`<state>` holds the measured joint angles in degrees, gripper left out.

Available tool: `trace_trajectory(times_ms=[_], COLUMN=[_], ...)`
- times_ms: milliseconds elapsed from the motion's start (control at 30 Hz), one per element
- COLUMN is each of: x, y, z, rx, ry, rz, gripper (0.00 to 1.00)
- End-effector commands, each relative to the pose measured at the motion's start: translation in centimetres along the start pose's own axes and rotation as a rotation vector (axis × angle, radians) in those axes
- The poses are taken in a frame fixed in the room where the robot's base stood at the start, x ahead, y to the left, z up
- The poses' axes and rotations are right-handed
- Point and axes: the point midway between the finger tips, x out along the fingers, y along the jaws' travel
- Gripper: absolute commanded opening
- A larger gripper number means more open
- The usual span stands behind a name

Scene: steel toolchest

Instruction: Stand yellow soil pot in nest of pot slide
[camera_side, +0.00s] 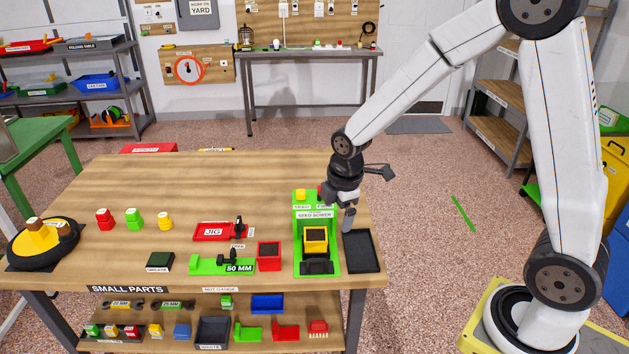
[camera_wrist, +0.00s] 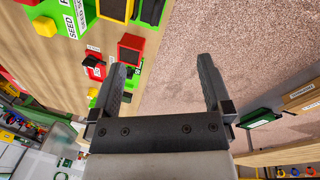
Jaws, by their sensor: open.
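The yellow soil pot (camera_side: 316,236), square with dark soil in its top, stands upright on the green seed sower (camera_side: 301,228) at the right side of the bench. A dark block (camera_side: 317,267) sits on the sower's green base just in front of the pot. I cannot tell which part is the nest of the pot slide, or whether the pot is seated in it. My gripper (camera_side: 348,222) is to the right of the sower, pointing down, apart from the pot. In the wrist view my gripper (camera_wrist: 163,75) has its fingers apart with nothing between them.
A black tray (camera_side: 361,251) lies right of the sower, near the bench's right edge. A red square pot (camera_side: 269,254) stands left of it. A red jig (camera_side: 213,232) and a green 50 mm fixture (camera_side: 207,266) lie further left. The bench's back middle is clear.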

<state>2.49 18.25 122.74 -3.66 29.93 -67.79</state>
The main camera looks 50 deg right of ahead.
Motion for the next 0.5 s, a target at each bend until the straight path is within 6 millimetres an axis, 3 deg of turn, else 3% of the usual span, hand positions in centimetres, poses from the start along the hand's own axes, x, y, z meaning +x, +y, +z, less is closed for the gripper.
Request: trace_trajectory(times_ms=[500], x=[-2.0], y=[-7.5], z=[1.2], rx=[0.823], ry=[0.06], rz=[0.018], gripper=[1.0])
